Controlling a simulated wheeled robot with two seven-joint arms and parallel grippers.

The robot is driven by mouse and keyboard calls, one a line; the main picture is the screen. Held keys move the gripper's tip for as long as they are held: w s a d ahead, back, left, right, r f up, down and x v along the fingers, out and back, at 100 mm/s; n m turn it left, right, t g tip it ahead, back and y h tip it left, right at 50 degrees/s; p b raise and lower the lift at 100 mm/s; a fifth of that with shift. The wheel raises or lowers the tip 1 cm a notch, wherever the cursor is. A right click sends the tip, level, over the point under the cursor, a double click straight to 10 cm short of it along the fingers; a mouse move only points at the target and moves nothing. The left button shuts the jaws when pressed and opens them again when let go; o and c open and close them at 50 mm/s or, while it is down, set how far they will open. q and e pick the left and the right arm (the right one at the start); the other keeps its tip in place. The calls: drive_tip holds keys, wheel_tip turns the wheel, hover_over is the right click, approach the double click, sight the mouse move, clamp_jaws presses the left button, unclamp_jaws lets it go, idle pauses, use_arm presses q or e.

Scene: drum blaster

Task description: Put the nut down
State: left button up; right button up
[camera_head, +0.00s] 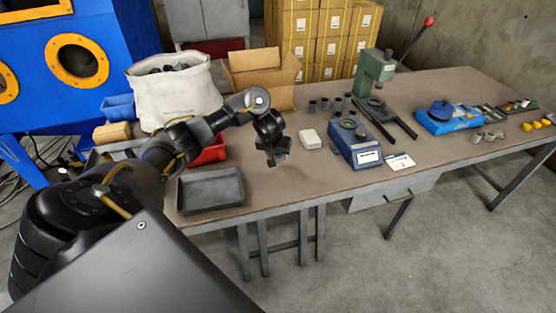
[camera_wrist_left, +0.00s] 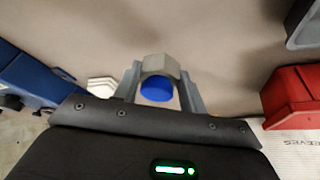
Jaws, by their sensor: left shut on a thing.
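My left gripper (camera_head: 277,158) hangs over the table (camera_head: 255,185), to the right of the grey tray and left of a small white block. The left wrist view shows its two grey fingers (camera_wrist_left: 160,92) shut on the nut (camera_wrist_left: 160,64). The nut is a grey, angular piece with a round blue part (camera_wrist_left: 157,89) showing at its near side. Bare table top lies behind it; I cannot tell how high it is held. In the head view the nut is too small and dark to make out. My right gripper is not in view.
The grey tray (camera_head: 212,207) stands at the front edge. A red bin (camera_head: 207,152) and white sack (camera_head: 172,97) are behind it. The white block (camera_head: 310,139) and a blue device (camera_head: 345,155) are to the right.

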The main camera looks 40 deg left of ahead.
sight(278, 160)
use_arm(q)
drive_tip(key=f+b, duration=0.3)
drive_tip(key=f, duration=0.1)
drive_tip(key=shift+w+d+f, duration=0.1)
drive_tip(key=shift+w+d, duration=0.15)
drive_tip(key=shift+d, duration=0.05)
drive_tip(key=shift+r, duration=0.2)
drive_tip(key=shift+f, duration=0.15)
drive_tip(key=o, duration=1.1)
drive_tip(key=p+v, duration=1)
drive_tip(key=v, duration=0.2)
